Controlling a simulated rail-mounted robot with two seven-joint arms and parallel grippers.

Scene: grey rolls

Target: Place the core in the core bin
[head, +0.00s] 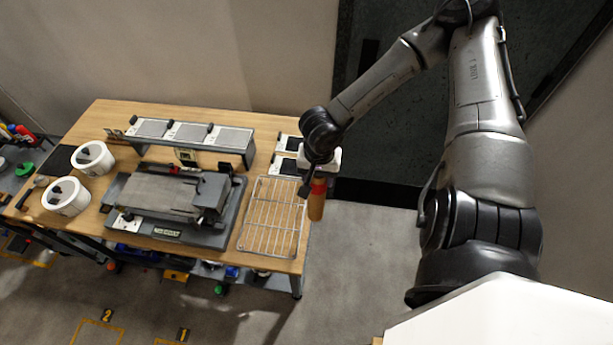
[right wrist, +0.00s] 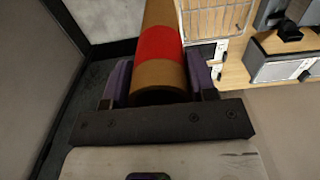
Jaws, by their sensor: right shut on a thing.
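The core is a brown cardboard tube with a red band (right wrist: 160,45). My right gripper (right wrist: 160,80) is shut on it near one end, with a dark finger on each side in the right wrist view. In the head view the core (head: 317,205) hangs below my right gripper (head: 318,180), just off the right edge of the wooden table, beside the wire rack. It looks roughly upright there. My left gripper is not in view. I cannot tell which container is the core bin.
The wooden table (head: 100,118) carries a wire rack (head: 271,216), a grey machine (head: 165,195), two white round containers (head: 92,157) (head: 66,196) and a raised shelf (head: 190,136). Grey floor (head: 350,260) is clear right of the table. Several items sit below the tabletop.

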